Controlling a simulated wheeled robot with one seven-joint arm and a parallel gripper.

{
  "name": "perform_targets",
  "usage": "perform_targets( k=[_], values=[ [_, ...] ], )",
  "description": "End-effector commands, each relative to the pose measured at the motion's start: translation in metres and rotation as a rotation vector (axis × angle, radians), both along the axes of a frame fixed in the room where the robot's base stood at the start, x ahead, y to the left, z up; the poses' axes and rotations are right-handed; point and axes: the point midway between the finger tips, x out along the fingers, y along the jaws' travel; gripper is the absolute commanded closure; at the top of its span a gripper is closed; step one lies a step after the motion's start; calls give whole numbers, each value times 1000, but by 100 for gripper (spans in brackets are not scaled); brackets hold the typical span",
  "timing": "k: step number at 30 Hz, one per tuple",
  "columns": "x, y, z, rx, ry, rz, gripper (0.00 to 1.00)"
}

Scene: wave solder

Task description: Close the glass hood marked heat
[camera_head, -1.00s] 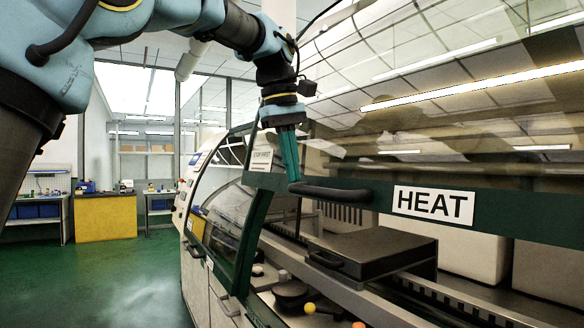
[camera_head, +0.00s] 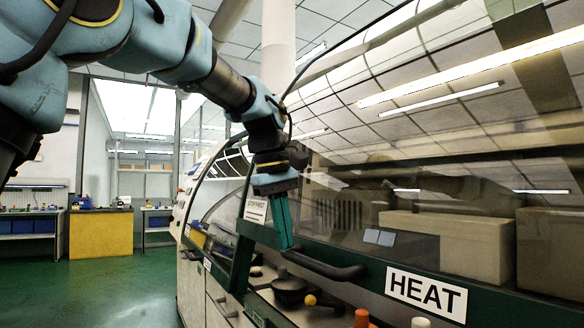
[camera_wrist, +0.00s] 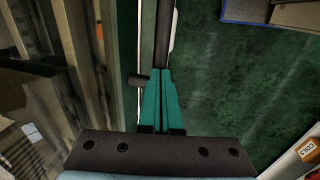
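The glass hood marked HEAT (camera_head: 426,293) is partly lowered over the machine; a gap shows below its green front rail. Its dark handle (camera_head: 335,270) runs along the rail left of the label. My gripper (camera_head: 284,240) points down with its green fingers at the left end of the handle. In the wrist view the fingers (camera_wrist: 161,78) are close together on the dark handle bar (camera_wrist: 163,35). The exact contact at the tips is partly hidden.
The neighbouring hood (camera_head: 222,222) on the left has its own green frame. Orange and yellow knobs and a black round part (camera_head: 290,284) show under the rail. A yellow cabinet (camera_head: 100,232) stands far back left. The green floor (camera_head: 120,285) is clear.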

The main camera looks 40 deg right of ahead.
Motion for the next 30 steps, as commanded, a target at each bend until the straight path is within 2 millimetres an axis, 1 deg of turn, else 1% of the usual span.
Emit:
perform_targets(
  k=[1,3,9,12,15,19,24,25,30],
  values=[
    [0,3,-32,6,3,1,100],
    [0,6,-57,6,4,0,100],
    [0,12,-122,6,3,1,100],
    [1,15,-148,5,2,1,100],
    [1,17,-171,4,2,0,100],
    [1,19,-192,4,2,1,100],
    [1,21,-208,2,1,0,100],
    [1,20,-204,1,0,0,100],
    [1,20,-203,1,0,0,100]
  ],
)
